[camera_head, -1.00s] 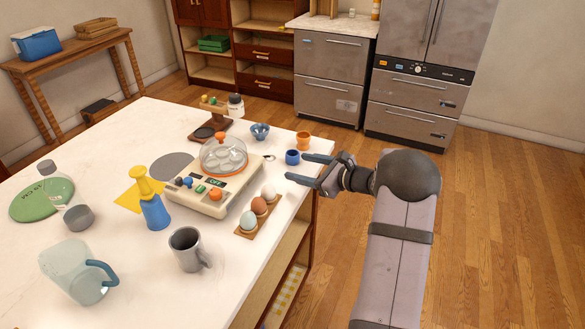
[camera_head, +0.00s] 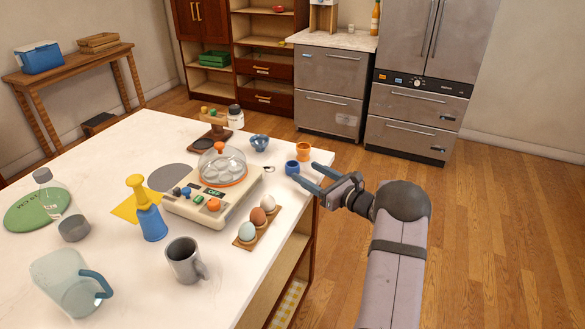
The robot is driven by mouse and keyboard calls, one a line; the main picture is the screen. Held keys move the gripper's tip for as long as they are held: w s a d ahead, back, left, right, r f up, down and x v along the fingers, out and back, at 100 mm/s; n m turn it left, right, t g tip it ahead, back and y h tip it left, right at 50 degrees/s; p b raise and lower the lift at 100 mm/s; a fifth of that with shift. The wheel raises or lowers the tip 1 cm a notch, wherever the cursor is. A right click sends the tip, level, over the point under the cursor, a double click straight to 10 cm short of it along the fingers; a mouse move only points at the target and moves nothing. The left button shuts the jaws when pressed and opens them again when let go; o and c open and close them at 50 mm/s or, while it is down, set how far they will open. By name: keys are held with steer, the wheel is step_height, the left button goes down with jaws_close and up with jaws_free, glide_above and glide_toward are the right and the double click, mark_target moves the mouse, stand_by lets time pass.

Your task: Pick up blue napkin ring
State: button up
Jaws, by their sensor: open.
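The blue napkin ring (camera_head: 292,167) sits on the white counter near its right edge. It looks like a small dark blue cylinder with an open top. My gripper (camera_head: 307,176) is open and reaches in from the right. Its two fingers point left toward the ring, with the tips very close to it. I cannot tell whether a finger touches the ring or whether the ring lies between them.
An orange cup-like ring (camera_head: 304,150) stands just behind the blue one. A blue bowl (camera_head: 260,143), a spoon (camera_head: 268,169), an egg cooker (camera_head: 212,195) and an egg holder (camera_head: 245,241) are nearby.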

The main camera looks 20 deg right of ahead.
mark_target(298, 169)
steer(key=x, duration=0.1)
steer(key=p+x, duration=0.1)
steer(key=x, duration=0.1)
steer(key=shift+a+f, duration=0.15)
steer(key=shift+a, duration=0.25)
steer(key=shift+w+a+f, duration=0.1)
steer(key=shift+w+a, duration=0.1)
steer(key=shift+w, duration=0.4)
steer(key=c, duration=1.1)
